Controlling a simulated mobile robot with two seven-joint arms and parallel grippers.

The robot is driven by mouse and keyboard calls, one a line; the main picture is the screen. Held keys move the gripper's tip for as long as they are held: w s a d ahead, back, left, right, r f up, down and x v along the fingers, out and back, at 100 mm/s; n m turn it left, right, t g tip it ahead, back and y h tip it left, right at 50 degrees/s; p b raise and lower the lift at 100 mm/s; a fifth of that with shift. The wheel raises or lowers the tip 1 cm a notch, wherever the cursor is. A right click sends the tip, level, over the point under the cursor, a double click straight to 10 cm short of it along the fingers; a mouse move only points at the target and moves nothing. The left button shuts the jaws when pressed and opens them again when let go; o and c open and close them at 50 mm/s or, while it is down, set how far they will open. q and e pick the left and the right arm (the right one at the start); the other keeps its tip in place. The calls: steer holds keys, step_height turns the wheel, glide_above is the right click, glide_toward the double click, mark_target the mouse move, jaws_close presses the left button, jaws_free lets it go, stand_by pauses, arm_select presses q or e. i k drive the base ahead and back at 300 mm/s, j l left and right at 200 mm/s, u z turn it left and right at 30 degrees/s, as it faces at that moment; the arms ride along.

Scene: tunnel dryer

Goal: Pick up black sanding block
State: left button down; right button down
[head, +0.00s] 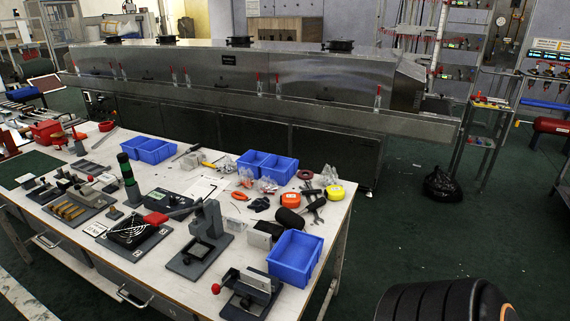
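Several dark items lie on the white workbench (190,268), and I cannot tell for sure which is the black sanding block. A small black block (268,229) sits near the right end, behind the front-right blue bin and next to a pale box; it may be the sanding block. A black rounded piece (290,218) lies just behind it, beside dark tools. Neither of my grippers shows in the head view.
Blue bins (295,257) stand at the bench's right end and back. Grey fixtures (200,245) crowd its front edge. A long metal dryer (230,75) runs behind. A black bag (442,185) lies on the dark green floor (400,235), which is mostly clear at right.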

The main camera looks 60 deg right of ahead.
mark_target(276, 230)
steer(key=z, duration=1.65)
steer(key=i+l+u, duration=0.1)
steer(key=l, duration=0.4)
steer(key=i+l, duration=0.1)
steer(key=l, duration=0.4)
steer(key=i+l+u, duration=0.15)
steer(key=l, duration=0.35)
steer(key=i+l+u, duration=0.1)
steer(key=l, duration=0.35)
steer(key=i+l+u, duration=0.15)
steer(key=l, duration=0.3)
